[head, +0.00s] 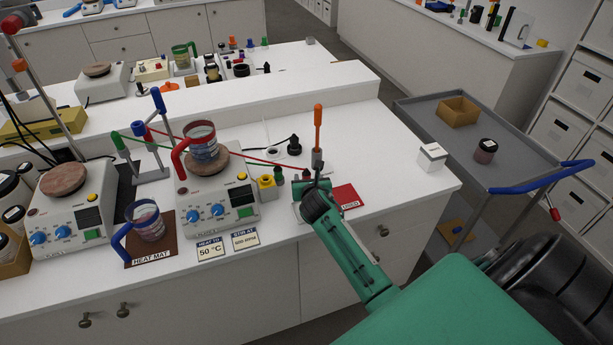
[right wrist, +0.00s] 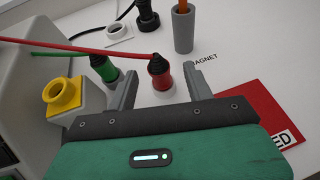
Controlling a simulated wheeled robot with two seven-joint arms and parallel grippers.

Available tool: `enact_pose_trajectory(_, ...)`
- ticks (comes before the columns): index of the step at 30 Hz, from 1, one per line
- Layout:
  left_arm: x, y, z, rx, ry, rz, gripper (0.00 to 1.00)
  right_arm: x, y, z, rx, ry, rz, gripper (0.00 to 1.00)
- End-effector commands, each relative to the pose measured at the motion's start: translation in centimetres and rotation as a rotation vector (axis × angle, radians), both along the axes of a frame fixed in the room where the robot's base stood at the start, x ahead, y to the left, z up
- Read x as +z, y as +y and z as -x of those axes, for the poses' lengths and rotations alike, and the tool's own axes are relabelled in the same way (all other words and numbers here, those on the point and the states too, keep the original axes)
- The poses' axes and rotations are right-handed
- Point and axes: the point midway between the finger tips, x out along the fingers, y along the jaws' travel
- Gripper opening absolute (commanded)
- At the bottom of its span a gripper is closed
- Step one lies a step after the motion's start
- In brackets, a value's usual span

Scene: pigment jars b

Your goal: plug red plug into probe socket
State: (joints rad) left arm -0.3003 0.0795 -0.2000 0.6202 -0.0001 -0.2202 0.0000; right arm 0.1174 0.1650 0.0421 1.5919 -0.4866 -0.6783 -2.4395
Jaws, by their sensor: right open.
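The red plug (right wrist: 162,76), with a black top and a red lead, stands upright on a pale base on the bench; it also shows small in the head view (head: 306,175). My right gripper (right wrist: 162,86) is open, with one finger on each side of the red plug; I cannot tell whether they touch it. The gripper (head: 316,188) hides part of this spot in the head view. A yellow ring-shaped socket (right wrist: 62,93) on a grey block stands left of the plugs, beside the hotplate (head: 217,190). No label shows whether it is the probe socket. My left gripper is out of view.
A green plug (right wrist: 104,68) stands close left of the red one. A grey holder (right wrist: 183,30) with an orange-handled tool (head: 318,128) stands behind. A red mat (head: 345,196) lies to the right. Black connectors (head: 294,146) stand farther back. The bench right of the mat is mostly clear.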

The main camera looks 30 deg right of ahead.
Motion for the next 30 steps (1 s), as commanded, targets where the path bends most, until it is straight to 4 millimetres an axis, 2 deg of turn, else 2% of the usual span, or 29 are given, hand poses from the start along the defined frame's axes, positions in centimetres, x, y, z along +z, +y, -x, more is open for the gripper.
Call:
enact_pose_trajectory(3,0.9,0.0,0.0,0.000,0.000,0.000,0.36,-0.1,-0.4,-1.4,-0.002,0.001,-0.003,0.52)
enact_pose_trajectory(9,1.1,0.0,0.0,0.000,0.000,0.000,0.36,-1.0,-1.2,-2.8,-0.001,0.000,0.000,0.52)
enact_pose_trajectory(18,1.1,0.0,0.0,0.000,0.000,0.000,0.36,-1.2,-1.4,-3.0,0.000,0.000,0.000,0.52)
enact_pose_trajectory(20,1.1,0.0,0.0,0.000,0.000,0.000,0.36,-1.2,-1.4,-3.0,0.000,0.000,0.000,0.42)
enact_pose_trajectory(26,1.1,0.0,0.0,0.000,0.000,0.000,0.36,-1.2,-1.3,-3.0,0.000,0.000,0.000,0.04)
enact_pose_trajectory(30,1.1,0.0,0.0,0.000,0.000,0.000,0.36,-1.2,-1.4,-3.0,0.000,0.000,0.000,0.04)
